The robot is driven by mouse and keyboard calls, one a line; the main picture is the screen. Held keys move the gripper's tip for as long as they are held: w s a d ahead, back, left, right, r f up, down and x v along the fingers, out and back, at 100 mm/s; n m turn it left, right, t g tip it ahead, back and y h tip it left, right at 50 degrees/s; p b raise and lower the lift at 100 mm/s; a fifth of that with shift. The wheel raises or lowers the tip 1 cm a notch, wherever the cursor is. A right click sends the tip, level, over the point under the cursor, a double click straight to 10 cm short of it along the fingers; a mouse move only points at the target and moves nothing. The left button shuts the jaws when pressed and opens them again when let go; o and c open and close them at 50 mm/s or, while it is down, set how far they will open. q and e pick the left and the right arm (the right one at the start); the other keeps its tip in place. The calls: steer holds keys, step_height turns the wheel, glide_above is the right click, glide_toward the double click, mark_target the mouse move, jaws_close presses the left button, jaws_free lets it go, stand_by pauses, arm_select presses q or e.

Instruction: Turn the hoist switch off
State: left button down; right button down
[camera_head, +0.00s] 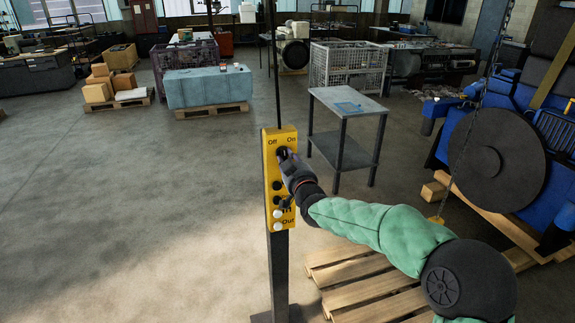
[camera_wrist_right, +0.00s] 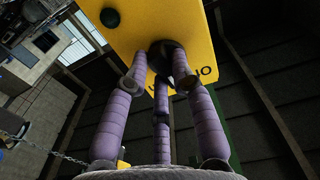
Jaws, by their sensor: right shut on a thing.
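The hoist switch box (camera_head: 270,183) is a yellow upright panel on a dark post, with "Off" and "On" at its top and black and white buttons below. My right gripper (camera_head: 284,157) is at the top of the panel, shut on the black switch knob under the Off and On labels. In the right wrist view the purple fingers (camera_wrist_right: 163,68) close around the dark knob (camera_wrist_right: 166,50) on the yellow panel (camera_wrist_right: 150,22). The fingers hide most of the knob, so its exact setting cannot be told. My left gripper is not in view.
A wooden pallet (camera_head: 365,284) lies on the floor right of the post, under my right arm. A blue engine (camera_head: 490,160) stands at the right beside a hanging chain. A small grey table (camera_head: 347,105) stands behind the panel.

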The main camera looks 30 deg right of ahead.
steer(key=shift+d+r+n, duration=0.1)
steer(key=shift+r+n, duration=0.05)
steer(key=shift+n, duration=1.7)
steer(key=shift+r+n, duration=0.1)
steer(key=shift+n, duration=1.75)
steer(key=c, duration=1)
jaws_free()
steer(key=shift+c, duration=0.2)
steer(key=v, duration=1.2)
